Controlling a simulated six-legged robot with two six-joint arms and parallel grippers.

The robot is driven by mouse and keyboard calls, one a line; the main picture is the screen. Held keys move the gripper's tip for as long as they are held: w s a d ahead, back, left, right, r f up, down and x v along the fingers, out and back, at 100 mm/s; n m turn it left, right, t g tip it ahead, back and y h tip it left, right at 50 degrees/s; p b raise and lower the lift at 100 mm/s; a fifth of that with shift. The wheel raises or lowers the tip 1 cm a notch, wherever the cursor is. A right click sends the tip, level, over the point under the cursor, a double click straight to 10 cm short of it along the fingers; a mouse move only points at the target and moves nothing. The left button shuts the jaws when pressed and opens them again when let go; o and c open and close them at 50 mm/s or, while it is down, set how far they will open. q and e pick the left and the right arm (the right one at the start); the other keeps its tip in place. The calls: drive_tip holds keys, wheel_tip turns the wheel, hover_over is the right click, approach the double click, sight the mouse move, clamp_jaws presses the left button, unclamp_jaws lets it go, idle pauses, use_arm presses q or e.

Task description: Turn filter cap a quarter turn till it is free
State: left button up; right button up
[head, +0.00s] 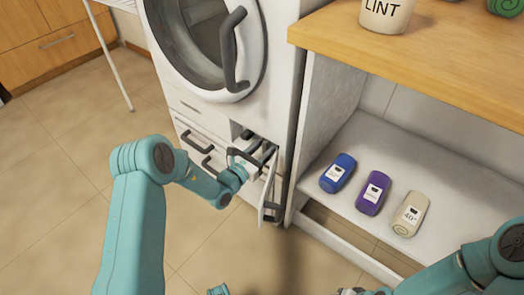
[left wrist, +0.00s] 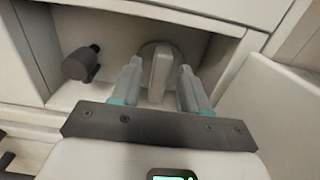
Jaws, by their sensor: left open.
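The filter cap (left wrist: 160,70) is a pale grey disc with a raised ridge, set in the recess low on the washing machine. In the left wrist view the ridge stands upright between the two fingers of my left gripper (left wrist: 158,88). The fingers are open, with a gap on each side of the ridge. In the head view my left gripper (head: 262,155) reaches into the recess and hides the cap. My right arm (head: 485,268) comes in at the lower right; its gripper is at the bottom edge, mostly cut off.
The recess flap (head: 268,192) hangs open to the right of the gripper. A dark grey fitting (left wrist: 82,63) is left of the cap. Blue (head: 338,172), purple (head: 374,193) and beige (head: 410,214) bottles lie on the shelf. A LINT pot (head: 386,14) stands on the wooden top.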

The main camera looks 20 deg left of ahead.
use_arm(q)
clamp_jaws()
use_arm(e)
drive_tip(key=shift+s+r, duration=0.1)
drive_tip(key=shift+r, duration=0.1)
use_arm(q)
drive_tip(key=shift+n+p, duration=0.75)
drive_tip(key=shift+n, duration=0.35)
drive_tip(key=n+p, duration=0.2)
drive_tip(key=n, duration=0.3)
drive_tip(key=shift+a, duration=0.2)
drive_tip(key=n+p, duration=0.2)
drive_tip(key=n, duration=0.2)
drive_tip(key=shift+f+n, duration=0.15)
drive_tip(key=shift+n, duration=0.25)
drive_tip(key=n, duration=0.4)
drive_tip(key=shift+f+n+p, duration=0.15)
drive_tip(key=shift+n+p, duration=0.25)
use_arm(e)
drive_tip(key=shift+g, duration=0.3)
drive_tip(key=r, duration=0.1)
drive_tip(key=s+r, duration=0.1)
drive_tip(key=r, duration=0.1)
drive_tip(key=a+r, duration=0.1)
drive_tip(key=r, duration=0.1)
drive_tip(key=shift+s+r, duration=0.2)
drive_tip(key=shift+s, duration=0.1)
